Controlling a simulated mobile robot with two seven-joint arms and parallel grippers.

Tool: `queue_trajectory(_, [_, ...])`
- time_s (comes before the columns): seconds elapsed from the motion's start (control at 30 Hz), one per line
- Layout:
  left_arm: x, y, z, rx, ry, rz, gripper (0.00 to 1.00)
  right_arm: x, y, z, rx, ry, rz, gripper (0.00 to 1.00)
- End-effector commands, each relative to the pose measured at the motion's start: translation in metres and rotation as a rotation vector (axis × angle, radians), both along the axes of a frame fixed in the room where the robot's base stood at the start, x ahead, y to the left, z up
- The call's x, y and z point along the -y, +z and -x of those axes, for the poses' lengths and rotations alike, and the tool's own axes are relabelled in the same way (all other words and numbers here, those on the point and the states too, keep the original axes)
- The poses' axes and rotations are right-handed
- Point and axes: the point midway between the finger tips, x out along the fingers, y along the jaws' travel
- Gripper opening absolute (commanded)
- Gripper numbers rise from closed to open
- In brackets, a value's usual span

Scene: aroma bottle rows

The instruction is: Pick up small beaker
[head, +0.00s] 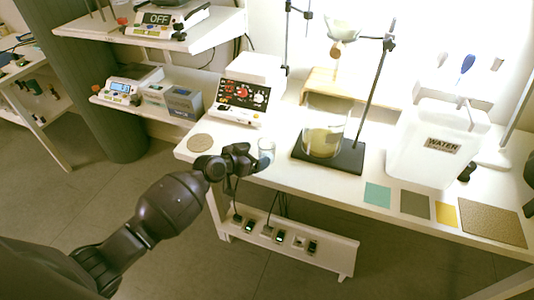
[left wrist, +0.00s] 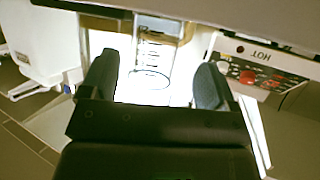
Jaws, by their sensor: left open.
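The small beaker (head: 266,148) is a clear glass that stands upright near the front left edge of the white bench. My left gripper (head: 254,160) comes in from the left, right beside it, with its jaws open. In the left wrist view, clear glass with graduation marks (left wrist: 153,62) shows between the two spread fingers (left wrist: 155,88); I take it for the small beaker. I cannot tell whether either finger touches it. My right gripper is not in view.
Behind the beaker stands a hotplate (head: 243,95). To the right is a large beaker (head: 324,130) of yellowish liquid on a dark stand base (head: 345,158). Further right are a water container (head: 436,150) and colored mats (head: 377,194). A round cork mat (head: 200,142) lies left.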

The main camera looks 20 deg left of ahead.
Motion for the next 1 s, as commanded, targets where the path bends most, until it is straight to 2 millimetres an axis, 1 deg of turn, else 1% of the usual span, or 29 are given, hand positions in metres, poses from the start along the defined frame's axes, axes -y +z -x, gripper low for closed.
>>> queue_trajectory(0.23, [0.02, -0.011, -0.022, -0.001, 0.0, 0.003, 0.82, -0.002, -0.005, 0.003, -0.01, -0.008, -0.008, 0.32])
queue_trajectory(0.4, [0.026, -0.018, -0.036, -0.001, 0.001, 0.002, 0.82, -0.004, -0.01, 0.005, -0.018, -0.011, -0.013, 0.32])
queue_trajectory(0.7, [0.027, -0.018, -0.039, 0.001, 0.001, 0.0, 0.82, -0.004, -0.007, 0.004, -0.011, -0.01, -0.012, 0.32])
queue_trajectory(0.77, [0.027, -0.018, -0.039, 0.001, 0.001, 0.0, 0.74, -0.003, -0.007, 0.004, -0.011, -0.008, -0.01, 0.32])
queue_trajectory(1.0, [0.027, -0.018, -0.039, 0.001, 0.0, 0.0, 0.38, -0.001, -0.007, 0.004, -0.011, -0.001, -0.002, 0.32])
